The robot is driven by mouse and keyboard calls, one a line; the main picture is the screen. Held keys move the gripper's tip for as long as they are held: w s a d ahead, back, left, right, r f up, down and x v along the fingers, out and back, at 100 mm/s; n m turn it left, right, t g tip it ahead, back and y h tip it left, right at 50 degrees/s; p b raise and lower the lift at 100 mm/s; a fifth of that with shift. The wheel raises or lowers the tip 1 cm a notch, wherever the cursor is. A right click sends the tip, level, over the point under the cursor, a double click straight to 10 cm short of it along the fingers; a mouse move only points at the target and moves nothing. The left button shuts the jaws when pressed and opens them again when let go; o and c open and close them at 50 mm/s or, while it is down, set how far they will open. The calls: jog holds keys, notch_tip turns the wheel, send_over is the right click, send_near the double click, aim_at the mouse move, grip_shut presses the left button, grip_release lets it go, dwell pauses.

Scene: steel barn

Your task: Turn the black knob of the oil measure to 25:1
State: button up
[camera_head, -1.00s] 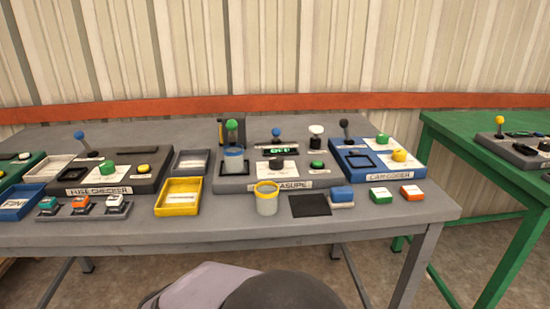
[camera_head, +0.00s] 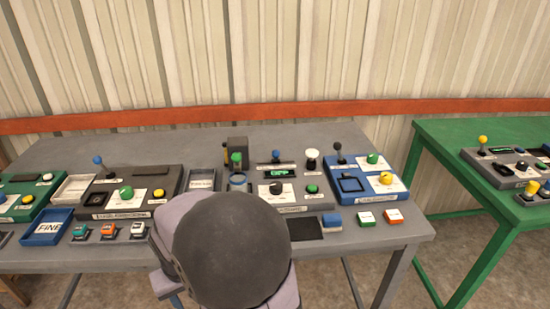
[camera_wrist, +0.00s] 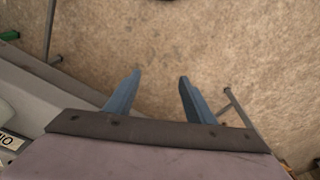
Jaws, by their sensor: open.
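The oil measure (camera_head: 297,207) is the grey panel in the middle of the table, its front label partly covered by my arm. Its black knob (camera_head: 276,188) sits on a white dial card; the card's marks are too small to read. Behind the knob is a lit green display (camera_head: 279,172). A blue-rimmed cup (camera_head: 238,181) stands at the panel's left. In the wrist view, my gripper (camera_wrist: 157,74) is open and empty, its two blue fingers over bare floor. The fingers are hidden in the head view, and the knob is outside the wrist view.
A blue panel (camera_head: 365,178) stands right of the oil measure, with a black lever. A dark grey panel (camera_head: 125,190) with a green knob stands to the left. A green table (camera_head: 470,135) stands right.

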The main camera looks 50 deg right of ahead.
jog(key=w+d+r+m+h+p, duration=0.1)
jog(key=w+d+r+m+p, duration=0.3)
jog(key=d+r+p, duration=0.6)
jog(key=w+d+r+m+h+p, duration=0.2)
jog(key=d+r+m+p, duration=0.4)
jog(key=d, duration=0.7)
jog(key=s+d+r+m+b, duration=0.1)
jog(key=s+d+r+m, duration=0.15)
jog(key=d, duration=0.75)
jog(key=shift+n+g+h, duration=0.25)
jog(key=shift+g+h, duration=0.05)
jog(key=shift+h, duration=0.1)
jog(key=shift+s+a+p+x, duration=0.15)
jog(key=shift+p+x, duration=0.4)
jog(key=shift+x, duration=1.25)
jog(key=shift+s+a+p+x, duration=0.15)
jog(key=shift+p+x, duration=0.4)
jog(key=shift+x, duration=1.25)
jog(key=shift+w+f, duration=0.1)
jog(key=shift+f, duration=0.05)
jog(key=c, duration=1.1)
